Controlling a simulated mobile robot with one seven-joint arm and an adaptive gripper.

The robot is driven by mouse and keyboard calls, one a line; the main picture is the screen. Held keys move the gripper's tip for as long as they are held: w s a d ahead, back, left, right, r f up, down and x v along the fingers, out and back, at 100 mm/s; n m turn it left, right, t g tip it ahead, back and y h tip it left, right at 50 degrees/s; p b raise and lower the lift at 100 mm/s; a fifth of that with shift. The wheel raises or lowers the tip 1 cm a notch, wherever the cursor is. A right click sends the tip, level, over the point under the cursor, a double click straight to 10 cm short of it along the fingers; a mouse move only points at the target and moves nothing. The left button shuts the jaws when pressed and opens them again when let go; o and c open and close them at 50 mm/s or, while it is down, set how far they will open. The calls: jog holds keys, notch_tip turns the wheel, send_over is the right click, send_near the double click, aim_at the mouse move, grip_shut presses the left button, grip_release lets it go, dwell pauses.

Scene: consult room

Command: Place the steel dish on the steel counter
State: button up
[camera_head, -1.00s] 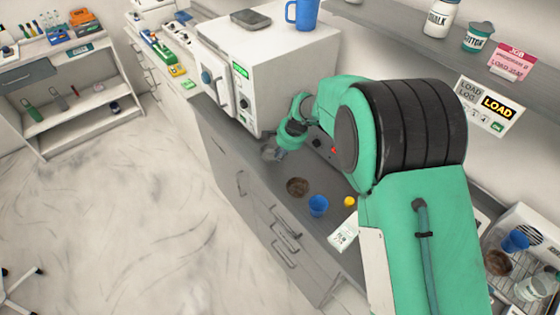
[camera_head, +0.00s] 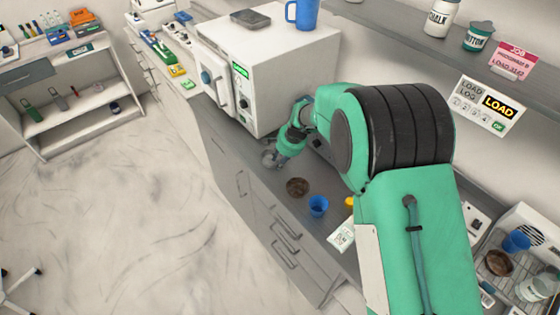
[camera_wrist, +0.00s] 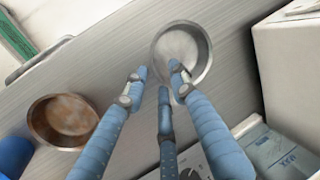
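The steel dish (camera_wrist: 182,52) is a round, shallow, shiny grey bowl. It appears to sit upright on the grey steel counter (camera_wrist: 108,70), though small contact gaps cannot be told. In the head view the dish (camera_head: 268,158) is partly hidden by my gripper (camera_head: 277,160), on the counter (camera_head: 268,182) in front of the white steriliser. In the wrist view my gripper (camera_wrist: 158,76) has its blue fingers spread. One fingertip overlaps the dish's near rim and another is just left of it. The fingers do not appear closed on the dish.
A rusty brown dish (camera_wrist: 62,120) and a blue cup (camera_head: 318,205) stand nearby on the counter. A yellow object (camera_head: 349,202) and a paper card (camera_head: 342,236) lie further right. The white steriliser (camera_head: 262,75) stands close behind my gripper. A rack (camera_head: 525,250) stands far right.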

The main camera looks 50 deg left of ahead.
jog(key=shift+r, duration=0.1)
jog(key=s+p+v, duration=0.1)
jog(key=v, duration=1)
jog(key=shift+w+d+r, duration=0.15)
jog(key=shift+w+r, duration=0.2)
jog(key=shift+w, duration=0.15)
dwell(0.5)
